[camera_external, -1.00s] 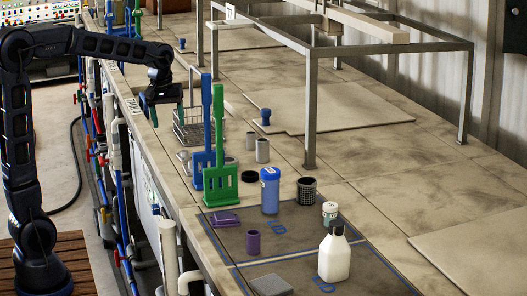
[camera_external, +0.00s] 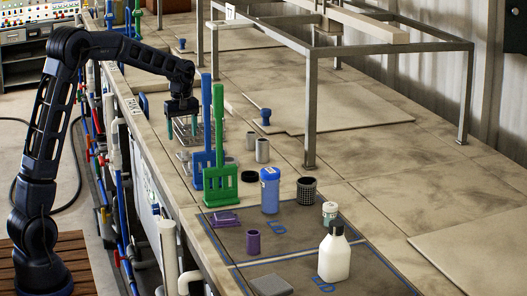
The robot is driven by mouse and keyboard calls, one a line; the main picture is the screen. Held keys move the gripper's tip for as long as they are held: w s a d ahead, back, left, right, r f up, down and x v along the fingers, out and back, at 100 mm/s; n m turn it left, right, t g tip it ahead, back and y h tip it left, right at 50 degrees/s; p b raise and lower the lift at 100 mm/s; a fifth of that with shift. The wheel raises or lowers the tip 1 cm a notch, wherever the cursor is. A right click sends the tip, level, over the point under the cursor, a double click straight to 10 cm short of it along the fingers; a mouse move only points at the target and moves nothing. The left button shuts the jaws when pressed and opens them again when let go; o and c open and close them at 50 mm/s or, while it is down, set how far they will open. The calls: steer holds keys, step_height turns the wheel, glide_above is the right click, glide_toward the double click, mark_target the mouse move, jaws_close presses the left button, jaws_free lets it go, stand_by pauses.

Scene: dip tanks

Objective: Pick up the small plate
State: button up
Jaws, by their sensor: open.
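No object is clearly marked as the small plate. A flat purple piece (camera_external: 225,219) lies on the dark mat in front of the green rack, and a flat grey square (camera_external: 270,285) lies at the mat's near edge. I cannot tell which of them is the small plate. My gripper (camera_external: 182,122) is open and points down over the wire basket (camera_external: 187,137), well behind both flat pieces. Its fingers are small and dark here, and whether they touch the basket is unclear.
A tall green holder (camera_external: 219,180) and a blue one (camera_external: 199,165) stand between my gripper and the mat. A blue bottle (camera_external: 270,192), purple cup (camera_external: 253,242), black mesh cup (camera_external: 307,190) and white bottle (camera_external: 334,258) stand nearby.

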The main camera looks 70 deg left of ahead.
mark_target(184, 151)
steer(key=shift+w+d+f, duration=0.1)
steer(key=shift+f, duration=1.65)
steer(key=shift+w+f, duration=0.1)
steer(key=shift+f, duration=1.65)
steer(key=c, duration=1.1)
steer(key=shift+r, duration=0.1)
